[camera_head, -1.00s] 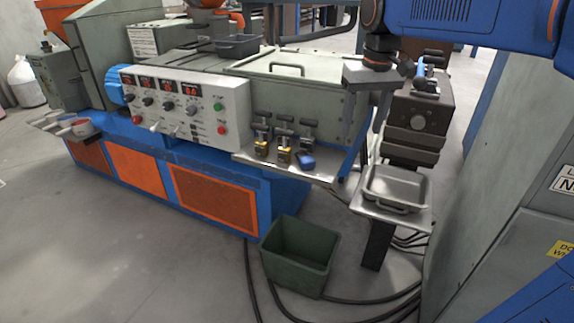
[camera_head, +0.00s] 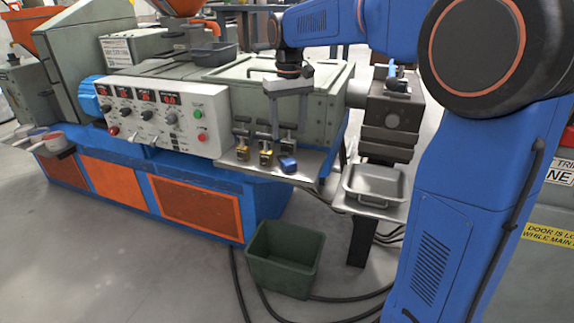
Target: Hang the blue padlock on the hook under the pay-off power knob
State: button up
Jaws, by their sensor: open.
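The blue padlock (camera_head: 288,164) lies at the right end of a row on the grey shelf (camera_head: 230,160) at the front of the machine. My gripper (camera_head: 289,136) points down with its two fingers apart and empty. In the picture its fingertips are just above the blue padlock; the exact gap in depth is unclear. The white control panel (camera_head: 190,143) is left of the shelf, with several dark knobs (camera_head: 147,115) below red displays. Small pale fittings (camera_head: 137,137) show at its lower part. The labels are too small to tell which knob is the pay-off power knob.
Two brass-coloured padlocks (camera_head: 265,157) stand left of the blue one, with dark T-shaped pieces behind. A grey metal tray (camera_head: 375,182) is to the right. A green bin (camera_head: 284,258) stands on the floor below. Open floor lies at front left.

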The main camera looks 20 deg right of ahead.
aim_at(289, 160)
jog(key=f, duration=1.1)
jog(key=shift+w+d, duration=0.1)
jog(key=shift+w, duration=0.1)
jog(key=c, duration=1.3)
